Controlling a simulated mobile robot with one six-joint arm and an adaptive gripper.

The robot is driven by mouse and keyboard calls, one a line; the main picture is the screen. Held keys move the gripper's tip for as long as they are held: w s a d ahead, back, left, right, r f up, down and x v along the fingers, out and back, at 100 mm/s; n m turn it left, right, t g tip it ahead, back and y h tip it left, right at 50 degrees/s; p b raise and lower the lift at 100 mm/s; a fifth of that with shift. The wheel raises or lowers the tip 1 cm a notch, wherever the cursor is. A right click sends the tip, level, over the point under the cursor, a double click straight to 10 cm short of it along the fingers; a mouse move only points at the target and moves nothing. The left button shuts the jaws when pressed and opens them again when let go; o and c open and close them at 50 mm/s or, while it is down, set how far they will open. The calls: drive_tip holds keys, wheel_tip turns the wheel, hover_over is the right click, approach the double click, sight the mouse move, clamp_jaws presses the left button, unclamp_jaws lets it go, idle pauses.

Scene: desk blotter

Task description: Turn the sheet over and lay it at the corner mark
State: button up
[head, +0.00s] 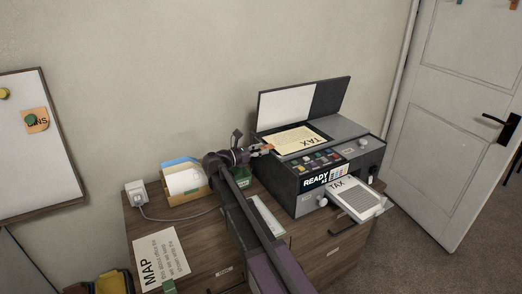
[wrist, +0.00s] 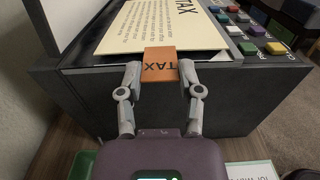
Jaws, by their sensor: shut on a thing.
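The cream sheet (head: 297,139) lies printed side up on the bed of the copier (head: 300,178), under its raised lid. The word TAX and lines of text show on it, also in the wrist view (wrist: 150,27). My gripper (wrist: 160,72) is shut on this tab, one finger at each side; in the head view my gripper (head: 262,150) is at the bed's left edge.
The lid (head: 300,104) stands open behind the bed. A printed TAX page (head: 352,196) lies in the front output tray. Left on the cabinet are a folder box (head: 184,184), a socket with a cable (head: 136,190) and a MAP sheet (head: 160,258). Colored buttons (wrist: 246,47) sit beside the bed.

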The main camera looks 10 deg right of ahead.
drive_tip(key=shift+f, duration=0.15)
drive_tip(key=o, duration=0.8)
drive_tip(key=shift+o, duration=0.2)
drive_tip(key=shift+o, duration=0.9)
drive_tip(key=shift+a, duration=0.25)
drive_tip(key=shift+v, duration=2.5)
drive_tip(key=shift+s, duration=0.1)
